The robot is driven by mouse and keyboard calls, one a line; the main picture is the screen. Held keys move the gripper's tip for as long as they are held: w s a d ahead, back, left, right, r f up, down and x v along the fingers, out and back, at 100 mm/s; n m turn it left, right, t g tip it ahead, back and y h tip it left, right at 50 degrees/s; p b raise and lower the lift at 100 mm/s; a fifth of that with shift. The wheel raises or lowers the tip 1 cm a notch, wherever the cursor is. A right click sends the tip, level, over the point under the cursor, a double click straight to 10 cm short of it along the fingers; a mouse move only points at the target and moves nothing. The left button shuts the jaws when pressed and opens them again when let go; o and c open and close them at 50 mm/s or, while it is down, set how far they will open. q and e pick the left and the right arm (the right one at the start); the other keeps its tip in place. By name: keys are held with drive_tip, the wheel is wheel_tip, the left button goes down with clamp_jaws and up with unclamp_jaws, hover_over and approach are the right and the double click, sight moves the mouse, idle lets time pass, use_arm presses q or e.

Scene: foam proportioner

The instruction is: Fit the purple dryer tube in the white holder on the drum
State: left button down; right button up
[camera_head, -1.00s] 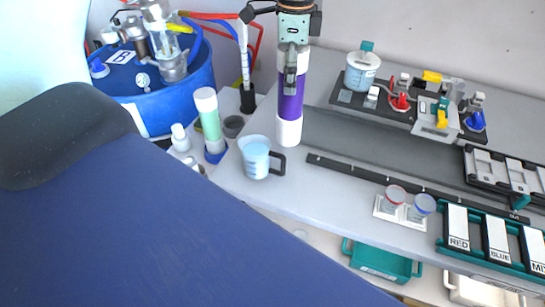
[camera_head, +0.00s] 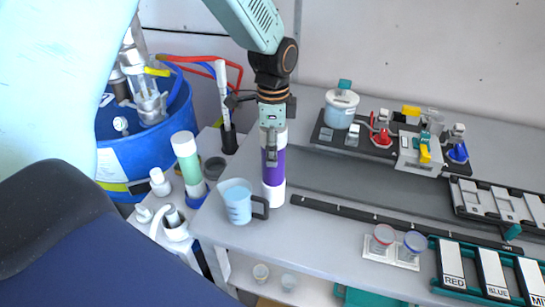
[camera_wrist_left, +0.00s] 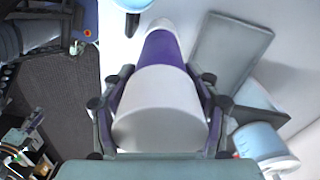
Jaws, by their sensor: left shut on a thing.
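My left gripper (camera_head: 272,148) is shut on the purple dryer tube (camera_head: 273,170), a purple cylinder with white ends. The tube hangs about upright over the left part of the grey bench. In the left wrist view the tube (camera_wrist_left: 162,45) lies between the two dark fingers (camera_wrist_left: 160,105), its near white end closest to the camera. The blue drum (camera_head: 140,155) stands at the left, apart from the tube. Clear and metal fittings (camera_head: 147,95) stand on its lid. I cannot make out the white holder for certain. My right gripper is not in view.
A measuring jug (camera_head: 238,203) stands just left of the tube's lower end. A green tube (camera_head: 187,155) stands upright between drum and bench. Red and blue hoses (camera_head: 195,62) rise behind the drum. A black rail (camera_head: 340,210) and several fittings lie to the right.

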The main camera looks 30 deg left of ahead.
use_arm(q)
drive_tip(key=f, duration=0.3)
drive_tip(key=shift+s+d, duration=0.1)
drive_tip(key=shift+d, duration=0.15)
drive_tip(key=shift+a, duration=0.2)
drive_tip(key=c, duration=0.8)
unclamp_jaws()
drive_tip(key=shift+f, duration=0.15)
drive_tip(key=o, duration=0.5)
